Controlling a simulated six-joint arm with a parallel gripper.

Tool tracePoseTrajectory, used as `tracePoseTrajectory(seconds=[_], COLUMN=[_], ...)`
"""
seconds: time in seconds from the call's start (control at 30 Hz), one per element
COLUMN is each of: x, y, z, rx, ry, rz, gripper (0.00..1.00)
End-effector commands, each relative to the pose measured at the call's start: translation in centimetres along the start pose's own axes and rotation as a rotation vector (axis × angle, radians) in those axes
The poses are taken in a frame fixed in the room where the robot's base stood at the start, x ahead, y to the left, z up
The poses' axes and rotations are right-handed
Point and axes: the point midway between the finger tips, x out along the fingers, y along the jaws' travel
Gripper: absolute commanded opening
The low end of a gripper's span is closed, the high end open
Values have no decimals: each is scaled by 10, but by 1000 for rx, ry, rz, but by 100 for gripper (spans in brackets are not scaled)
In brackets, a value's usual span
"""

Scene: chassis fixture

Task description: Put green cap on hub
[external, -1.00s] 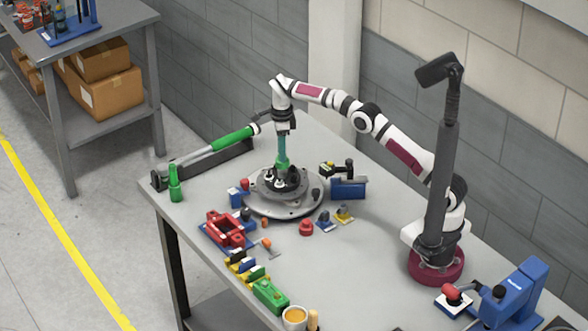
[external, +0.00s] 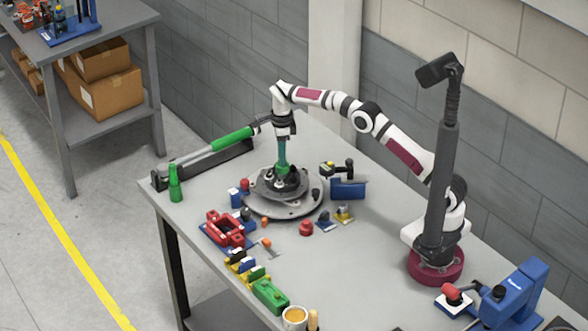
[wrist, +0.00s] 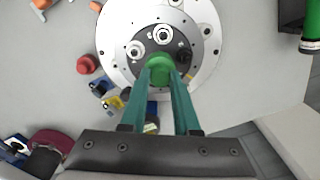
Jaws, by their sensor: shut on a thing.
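My gripper (external: 282,163) points straight down over the round fixture, its teal fingers shut on the green cap (external: 282,169). In the wrist view my gripper (wrist: 160,74) has the green cap (wrist: 159,66) between its fingertips. The dark hub (external: 285,187) sits in the middle of the grey round base; it also shows in the wrist view (wrist: 150,47) with several studs and silver nuts around. The cap is over the near part of the hub and hides what lies beneath it. I cannot tell whether cap and hub touch.
A red knob (external: 306,228) and small blue and yellow blocks stand near the base. A blue-based clamp (external: 348,187) is close on its right. A red fixture (external: 225,228) lies front left. A long green-handled tool (external: 233,139) lies behind. The table's middle right is free.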

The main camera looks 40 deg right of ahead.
Motion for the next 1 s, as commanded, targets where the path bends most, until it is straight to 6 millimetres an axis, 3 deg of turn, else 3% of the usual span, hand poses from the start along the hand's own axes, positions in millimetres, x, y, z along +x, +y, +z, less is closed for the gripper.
tracePoseTrajectory(seconds=[0.93, 0.97, 1.0], x=[11, 11, 11], y=[0, 0, 0], z=[0, 0, 0], rx=[1, 1, 1], ry=[1, 1, 1], rz=[1, 1, 1], gripper=[0, 33, 40])
